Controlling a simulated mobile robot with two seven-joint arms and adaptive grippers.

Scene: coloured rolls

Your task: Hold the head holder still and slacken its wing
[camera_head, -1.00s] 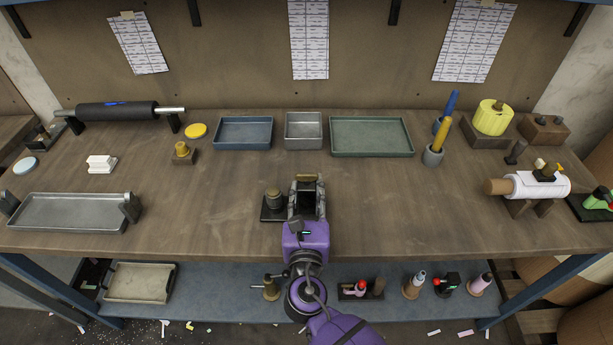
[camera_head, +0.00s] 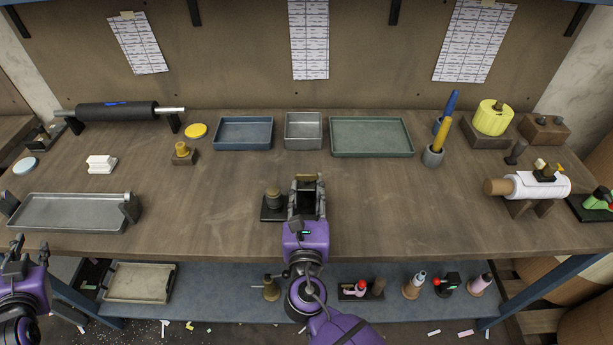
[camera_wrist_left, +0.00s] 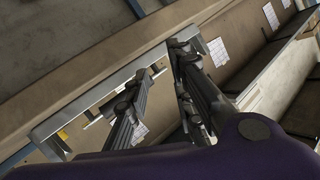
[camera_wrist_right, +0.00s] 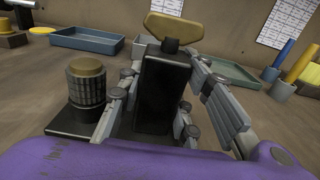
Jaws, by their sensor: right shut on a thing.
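The head holder is a black base with a tall black block (camera_wrist_right: 163,95) and a brass wing (camera_wrist_right: 174,27) on top. It stands mid-table; the wing also shows in the head view (camera_head: 306,177). On the same base, left of the block, sits a dark knurled cylinder (camera_wrist_right: 86,85) with a brass top, seen also in the head view (camera_head: 273,198). My right gripper (camera_head: 307,187) is shut on the black block, one finger on each side, below the wing. My left gripper (camera_head: 22,248) is open and empty at the far left front, away from the holder.
Blue (camera_head: 243,132), grey (camera_head: 304,130) and green (camera_head: 371,137) trays stand behind the holder. A long metal tray (camera_head: 68,212) lies at the left front, near my left gripper.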

